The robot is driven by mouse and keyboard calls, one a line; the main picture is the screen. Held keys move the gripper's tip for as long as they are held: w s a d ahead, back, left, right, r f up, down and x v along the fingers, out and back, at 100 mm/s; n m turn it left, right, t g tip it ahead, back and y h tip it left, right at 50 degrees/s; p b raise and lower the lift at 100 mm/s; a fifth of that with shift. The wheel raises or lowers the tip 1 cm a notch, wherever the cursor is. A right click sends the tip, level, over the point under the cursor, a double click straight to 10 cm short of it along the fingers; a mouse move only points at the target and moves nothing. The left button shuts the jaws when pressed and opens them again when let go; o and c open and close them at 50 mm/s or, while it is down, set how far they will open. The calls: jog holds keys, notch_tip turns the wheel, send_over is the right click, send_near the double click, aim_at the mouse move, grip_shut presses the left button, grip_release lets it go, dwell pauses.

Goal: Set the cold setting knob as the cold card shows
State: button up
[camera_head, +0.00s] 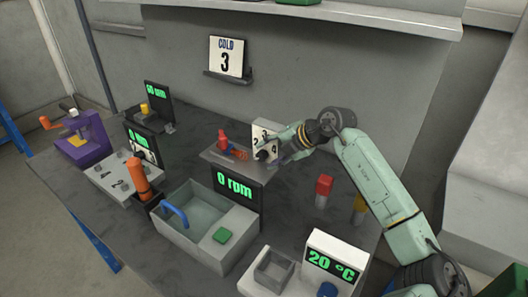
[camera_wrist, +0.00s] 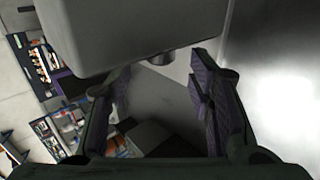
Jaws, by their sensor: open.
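The cold card (camera_head: 226,58) stands on a small dark ledge on the back wall and reads "COLD 3". A white dial panel (camera_head: 268,131) with the numbers 2, 3 and 4 visible stands upright on a grey box; I take its dark knob (camera_head: 262,155) as the setting knob. Its pointer is too small to read. My gripper (camera_head: 279,150) is close at the panel's right, partly covering it. In the wrist view my gripper (camera_wrist: 162,92) is open, its fingers spread below a grey block (camera_wrist: 130,30) with a dark round stub (camera_wrist: 160,58). I cannot tell whether they touch the knob.
A "0 rpm" display (camera_head: 236,187) is below the panel, with a red item (camera_head: 223,142) to its left. A grey basin (camera_head: 196,214) with a blue handle, a "20 °C" unit (camera_head: 332,262) and a red-topped post (camera_head: 323,190) stand nearby.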

aim_at(264, 157)
jog(key=shift+p+x, duration=0.35)
jog(key=shift+x, duration=1.35)
jog(key=shift+d, duration=0.1)
grip_shut()
jog(key=y+b, duration=0.1)
jog(key=b, duration=0.2)
jog(key=shift+f+t, duration=0.4)
jog(key=shift+r, duration=0.3)
grip_release()
jog(key=shift+s+d+r, duration=0.1)
jog(key=shift+d, duration=0.05)
